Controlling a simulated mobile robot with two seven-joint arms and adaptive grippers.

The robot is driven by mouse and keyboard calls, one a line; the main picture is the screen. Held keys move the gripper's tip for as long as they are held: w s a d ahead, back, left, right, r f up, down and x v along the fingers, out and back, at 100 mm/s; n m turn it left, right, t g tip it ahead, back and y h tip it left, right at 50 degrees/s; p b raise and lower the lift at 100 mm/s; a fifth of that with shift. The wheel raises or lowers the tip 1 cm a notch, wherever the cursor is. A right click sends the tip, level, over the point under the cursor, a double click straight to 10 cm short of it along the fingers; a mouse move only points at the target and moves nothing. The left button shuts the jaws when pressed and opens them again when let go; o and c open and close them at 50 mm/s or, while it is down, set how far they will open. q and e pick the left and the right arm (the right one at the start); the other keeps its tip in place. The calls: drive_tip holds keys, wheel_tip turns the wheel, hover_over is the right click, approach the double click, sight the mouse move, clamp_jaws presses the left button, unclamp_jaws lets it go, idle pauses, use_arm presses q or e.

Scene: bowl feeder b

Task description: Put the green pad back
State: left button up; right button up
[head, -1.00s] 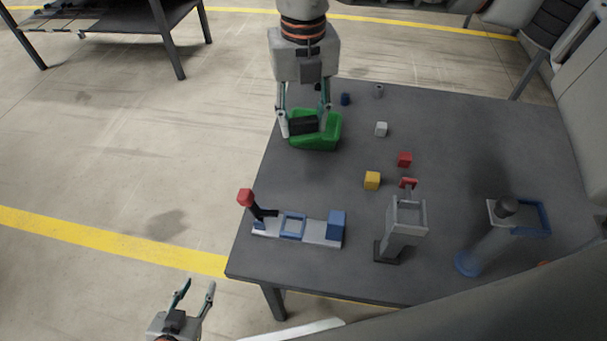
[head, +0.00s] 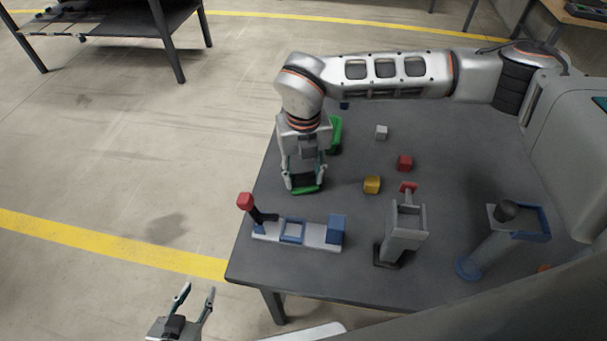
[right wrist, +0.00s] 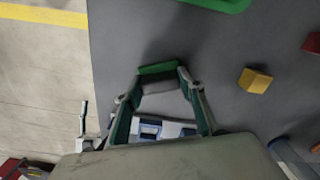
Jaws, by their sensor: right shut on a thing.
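The green pad (head: 306,190) is between the fingertips of my right gripper (head: 306,184), which is shut on it. In the right wrist view the pad's green strip (right wrist: 157,68) shows with a grey block face below it. The gripper is over the table's left part, behind the fixture with blue blocks; I cannot tell how high the pad is above the table. A green tray (head: 336,134) sits further back, partly hidden by my right arm, and its edge shows in the right wrist view (right wrist: 222,4). My left gripper (head: 195,294) is open and empty, off the table's front left.
A grey fixture (head: 318,236) with blue blocks and a red-topped lever stands at the table's front left. A yellow cube (head: 372,185), a red cube (head: 405,163) and a white cube (head: 381,132) lie mid-table. A grey bin-like device (head: 403,232) and a blue-based stand (head: 470,268) are to the right.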

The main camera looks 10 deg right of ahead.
sight(303, 175)
drive_tip(key=shift+f, duration=0.2)
drive_tip(key=o, duration=1.1)
wheel_tip(303, 175, up, 12)
drive_tip(key=shift+r, duration=0.15)
